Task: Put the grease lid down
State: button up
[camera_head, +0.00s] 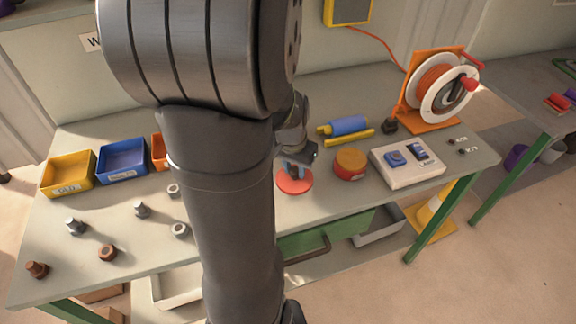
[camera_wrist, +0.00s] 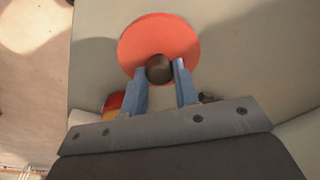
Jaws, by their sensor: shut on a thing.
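The grease lid is a flat red-orange disc (camera_head: 294,183) with a dark round knob. In the wrist view the lid (camera_wrist: 150,30) fills the top middle, its knob (camera_wrist: 159,69) between two blue fingers. My gripper (camera_head: 293,168) is shut on this knob, with the lid level below it. The lid appears over the bench's front middle; I cannot tell whether it touches the surface. A round yellow and red tin (camera_head: 350,164) stands just right of the lid. It shows partly behind the left finger in the wrist view (camera_wrist: 114,104).
A white device box (camera_head: 407,165) and an orange cable reel (camera_head: 440,90) stand to the right. A blue roller (camera_head: 348,125) lies behind. Yellow (camera_head: 68,187) and blue bins (camera_head: 122,175), bolts and nuts (camera_head: 76,226) are left. My arm hides the bench's middle.

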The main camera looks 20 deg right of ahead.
aim_at(293, 178)
jog(key=shift+w+a+f, duration=0.1)
jog(key=shift+f, duration=2)
jog(key=shift+f, duration=0.1)
jog(key=o, duration=1)
jog(key=shift+c, duration=0.2)
notch_tip(293, 178, up, 12)
jog(key=s+a, duration=0.1)
jog(key=shift+a, duration=0.15)
jog(key=shift+s, duration=0.1)
